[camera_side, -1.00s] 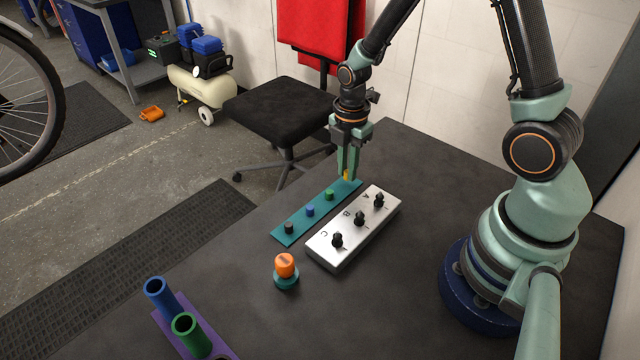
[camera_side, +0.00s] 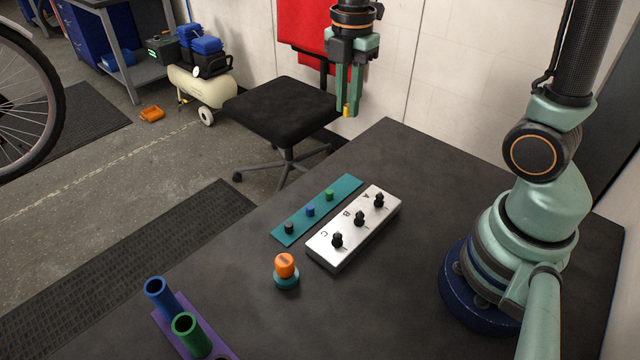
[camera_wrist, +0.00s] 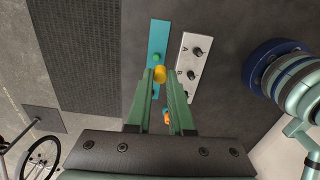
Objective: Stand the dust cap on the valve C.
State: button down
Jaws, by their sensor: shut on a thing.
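My gripper (camera_side: 347,108) is shut on a yellow dust cap (camera_side: 346,111) and holds it high above the table's far end. The cap also shows between the fingertips in the wrist view (camera_wrist: 160,73). The silver block (camera_side: 345,243) lies on the table with black valves in a row marked A, B and C. Valve C (camera_side: 337,240) is at the near end, valve B (camera_side: 360,218) in the middle, valve A (camera_side: 379,200) at the far end. Nothing sits on top of the valves that I can see.
A teal strip (camera_side: 300,226) beside the block holds a green cap (camera_side: 329,195), a blue cap (camera_side: 310,211) and a dark cap (camera_side: 289,228). An orange-topped piece (camera_side: 285,265) stands near the block. A purple holder with a blue tube (camera_side: 160,297) and a green tube (camera_side: 190,332) is at front left.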

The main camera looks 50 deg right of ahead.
jog(key=s+a+f+n, duration=0.3)
jog(key=s+a+f, duration=0.15)
jog(key=a, duration=0.35)
jog(key=n, duration=0.2)
send_over(338, 232)
notch_tip(338, 232, down, 4)
jog(key=shift+r, duration=0.1)
jog(key=shift+f, duration=2.15)
jog(key=shift+f, duration=0.9)
jog(key=c, duration=0.7)
grip_release()
